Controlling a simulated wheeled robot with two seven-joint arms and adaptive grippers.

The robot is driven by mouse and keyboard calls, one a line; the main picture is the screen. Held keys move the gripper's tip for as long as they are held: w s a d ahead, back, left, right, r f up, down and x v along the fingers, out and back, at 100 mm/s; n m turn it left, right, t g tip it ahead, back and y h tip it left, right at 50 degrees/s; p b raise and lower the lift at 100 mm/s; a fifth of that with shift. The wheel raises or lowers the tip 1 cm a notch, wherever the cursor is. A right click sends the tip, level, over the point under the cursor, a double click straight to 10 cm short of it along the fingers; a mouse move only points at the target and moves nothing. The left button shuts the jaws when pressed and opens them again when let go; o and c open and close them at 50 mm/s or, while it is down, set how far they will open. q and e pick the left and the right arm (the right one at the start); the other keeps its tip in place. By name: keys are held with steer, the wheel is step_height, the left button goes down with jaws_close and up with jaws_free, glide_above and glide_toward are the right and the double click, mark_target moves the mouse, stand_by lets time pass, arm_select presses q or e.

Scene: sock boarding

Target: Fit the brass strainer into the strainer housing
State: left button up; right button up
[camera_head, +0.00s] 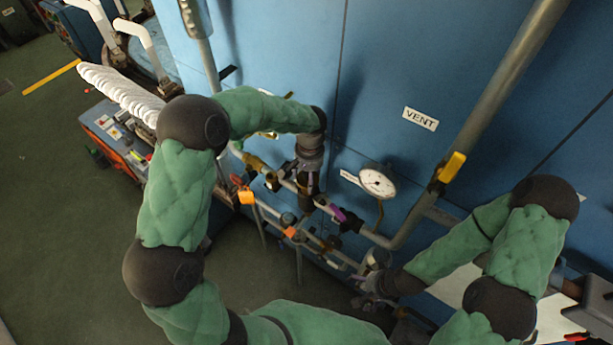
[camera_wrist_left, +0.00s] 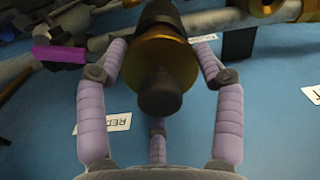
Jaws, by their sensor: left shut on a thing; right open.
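My left gripper (camera_head: 307,186) reaches down to the pipework on the blue cabinet. In the left wrist view its fingers (camera_wrist_left: 160,52) are closed around a round brass piece with a dark knob towards the camera, which looks like the brass strainer (camera_wrist_left: 176,62). A dark cylindrical fitting (camera_wrist_left: 156,12) lies directly beyond the brass piece, in line with it; it may be the strainer housing. I cannot tell whether the two touch or how deep the brass sits. In the head view the gripper hides the brass piece. My right gripper (camera_head: 368,284) is open, low at the pipes' right end.
The blue cabinet (camera_head: 300,60) stands behind the pipes. A dial gauge (camera_head: 377,183), a purple handle (camera_head: 338,212), an orange tag (camera_head: 246,197) and a yellow-handled valve (camera_head: 452,167) crowd the pipework.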

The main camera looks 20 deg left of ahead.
arm_select(q)
steer(key=shift+s+a+f, duration=0.1)
steer(key=shift+s+f, duration=0.35)
steer(key=shift+f, duration=0.25)
arm_select(e)
steer(key=shift+s+f, duration=0.1)
steer(key=shift+f, duration=0.4)
arm_select(q)
steer(key=o, duration=1.6)
steer(key=shift+o, duration=0.2)
steer(key=shift+r, duration=0.15)
steer(key=shift+w, duration=0.1)
arm_select(e)
steer(key=shift+s, duration=0.1)
arm_select(q)
steer(key=shift+r, duration=0.5)
steer(key=r, duration=0.7)
steer(key=shift+s+a+r, duration=0.2)
steer(key=shift+s, duration=0.15)
steer(key=shift+r, duration=0.1)
arm_select(e)
steer(key=shift+r, duration=0.1)
